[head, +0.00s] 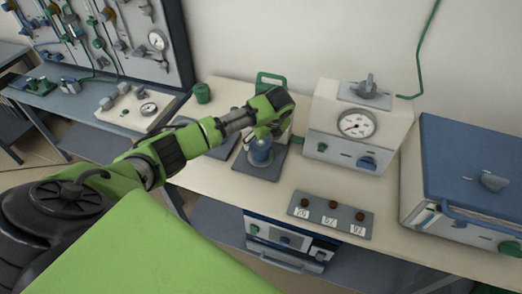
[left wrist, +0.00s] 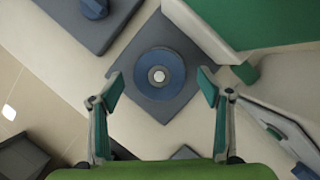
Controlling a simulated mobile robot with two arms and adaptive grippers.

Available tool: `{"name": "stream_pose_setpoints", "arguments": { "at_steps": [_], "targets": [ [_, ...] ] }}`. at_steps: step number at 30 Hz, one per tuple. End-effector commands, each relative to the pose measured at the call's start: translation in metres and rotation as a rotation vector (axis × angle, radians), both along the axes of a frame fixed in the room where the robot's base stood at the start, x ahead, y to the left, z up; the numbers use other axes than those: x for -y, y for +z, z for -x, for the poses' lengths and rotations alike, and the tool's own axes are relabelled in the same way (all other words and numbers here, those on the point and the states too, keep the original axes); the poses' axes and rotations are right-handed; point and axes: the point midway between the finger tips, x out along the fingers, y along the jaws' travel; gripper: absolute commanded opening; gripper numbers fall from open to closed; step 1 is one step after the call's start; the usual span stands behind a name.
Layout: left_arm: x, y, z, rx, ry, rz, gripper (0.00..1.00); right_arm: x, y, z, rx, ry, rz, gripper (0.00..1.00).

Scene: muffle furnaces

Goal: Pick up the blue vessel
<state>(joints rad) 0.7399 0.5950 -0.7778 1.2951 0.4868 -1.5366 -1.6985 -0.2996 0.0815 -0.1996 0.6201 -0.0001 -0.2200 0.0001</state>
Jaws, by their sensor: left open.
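The blue vessel (head: 260,152) stands on a dark grey square mat (head: 268,171) on the bench, partly covered by my gripper in the head view. The left wrist view shows it from above as a round blue body (left wrist: 160,74) with a pale centre, on the dark mat (left wrist: 187,97). My left gripper (head: 268,118) is just above the vessel. In the left wrist view its two fingers (left wrist: 160,88) are wide apart, one on each side of the vessel, and touch nothing that I can see. My right gripper is not in view.
A white box with a round gauge (head: 345,130) stands right of the vessel. A blue-topped furnace (head: 470,165) is at the far right. A grey panel with several brown knobs (head: 330,214) lies in front. A green cylinder (head: 202,93) stands at the back left.

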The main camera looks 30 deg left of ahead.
Motion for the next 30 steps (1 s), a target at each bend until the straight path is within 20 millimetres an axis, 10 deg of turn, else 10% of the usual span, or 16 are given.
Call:
{"name": "stream_pose_setpoints", "arguments": {
  "at_steps": [14, 23, 30],
  "targets": [
    [-0.008, -0.026, -0.004, 0.001, 0.0, 0.0, 0.71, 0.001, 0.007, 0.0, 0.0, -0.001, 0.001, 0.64],
    [-0.008, -0.025, -0.004, 0.001, 0.0, 0.0, 0.0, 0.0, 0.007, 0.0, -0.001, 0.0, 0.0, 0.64],
    [-0.009, -0.023, -0.005, 0.006, 0.0, -0.001, 0.0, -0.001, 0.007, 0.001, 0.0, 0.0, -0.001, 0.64]
  ]
}}
